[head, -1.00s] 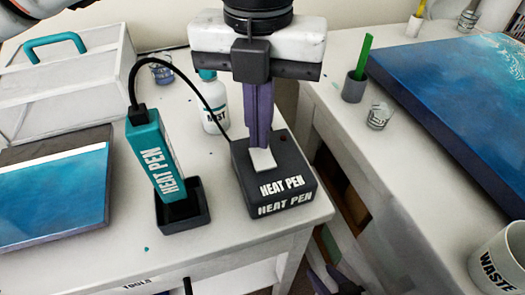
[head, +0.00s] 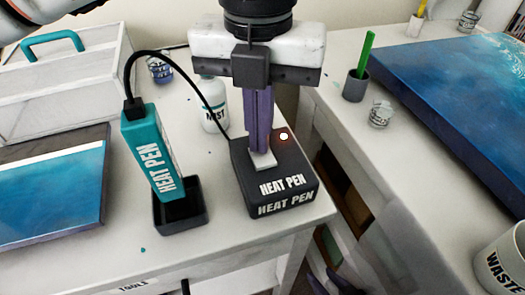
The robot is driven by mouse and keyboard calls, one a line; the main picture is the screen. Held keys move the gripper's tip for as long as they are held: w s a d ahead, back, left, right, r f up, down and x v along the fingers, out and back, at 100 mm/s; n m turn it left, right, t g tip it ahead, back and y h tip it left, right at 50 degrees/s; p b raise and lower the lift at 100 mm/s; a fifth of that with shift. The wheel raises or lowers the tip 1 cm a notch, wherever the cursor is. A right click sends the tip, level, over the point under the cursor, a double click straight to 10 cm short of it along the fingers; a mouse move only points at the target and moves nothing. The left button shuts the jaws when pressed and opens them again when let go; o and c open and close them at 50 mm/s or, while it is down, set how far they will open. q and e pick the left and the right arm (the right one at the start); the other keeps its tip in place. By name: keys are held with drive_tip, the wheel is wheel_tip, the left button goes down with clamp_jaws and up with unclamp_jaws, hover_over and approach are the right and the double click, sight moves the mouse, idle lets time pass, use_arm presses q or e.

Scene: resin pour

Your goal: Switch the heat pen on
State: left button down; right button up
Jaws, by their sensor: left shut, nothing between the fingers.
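The heat pen (head: 152,155), teal with white lettering, stands tilted in a small black holder (head: 181,215). A black cable runs from its top to the dark heat pen base box (head: 285,190). A white rocker switch (head: 263,160) is on top of the box, and a small indicator light (head: 284,136) beside it glows bright. My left gripper (head: 262,150) points down with its purple fingers shut and empty, tips at the switch and seemingly touching it. My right gripper (head: 342,281) shows only partly at the bottom edge, below the tables; its jaws are unclear.
A white mist bottle (head: 214,115) and a glass jar (head: 160,69) stand behind the pen. A white case (head: 70,90) and a blue painting (head: 50,200) are at left. A gap separates the right table, with a large blue canvas (head: 450,95), a small cup (head: 355,86) and a waste cup (head: 502,265).

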use_arm(q)
wheel_tip(320, 180, up, 7)
drive_tip(key=p, duration=0.4)
idle(0.6)
drive_tip(key=shift+s+f, duration=0.1)
idle(0.3)
